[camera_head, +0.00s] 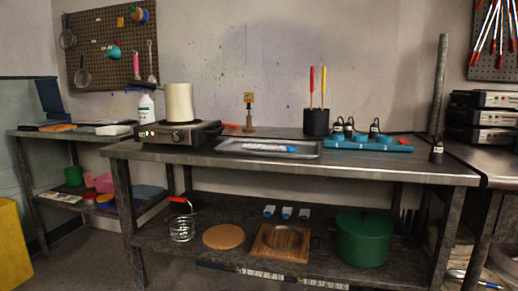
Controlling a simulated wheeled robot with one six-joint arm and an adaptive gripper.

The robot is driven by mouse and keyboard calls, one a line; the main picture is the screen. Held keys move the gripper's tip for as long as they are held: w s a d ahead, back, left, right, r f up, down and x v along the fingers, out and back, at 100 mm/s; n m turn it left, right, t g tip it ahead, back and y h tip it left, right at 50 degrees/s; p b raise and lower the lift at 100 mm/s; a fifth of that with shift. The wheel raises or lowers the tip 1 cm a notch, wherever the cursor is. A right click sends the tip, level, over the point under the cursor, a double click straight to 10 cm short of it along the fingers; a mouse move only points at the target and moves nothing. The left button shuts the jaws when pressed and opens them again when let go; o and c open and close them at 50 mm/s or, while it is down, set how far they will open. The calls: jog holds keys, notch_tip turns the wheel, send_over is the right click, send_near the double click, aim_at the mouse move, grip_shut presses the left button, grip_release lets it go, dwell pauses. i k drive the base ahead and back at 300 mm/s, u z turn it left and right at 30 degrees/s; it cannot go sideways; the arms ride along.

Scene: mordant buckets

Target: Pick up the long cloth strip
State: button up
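I cannot make out a long cloth strip for certain. A small white and light-blue item (268,147) lies flat in the shallow metal tray (305,153) on the middle worktable, and it is too small to tell whether it is cloth. A narrow, pale patterned strip (277,273) runs along or under the front edge of the table's lower shelf, and its material is unclear. My gripper is not in view.
The metal worktable (420,168) holds a hot plate (178,132), a white cylinder (179,102), a black holder (316,122) and a blue rack (368,144). A green pot (362,238) and wire whisk (182,229) stand below. Floor shows at front left.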

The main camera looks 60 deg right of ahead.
aim_at(281, 148)
jog(key=u, duration=0.05)
jog(key=i, duration=1.9)
jog(key=z, duration=2.85)
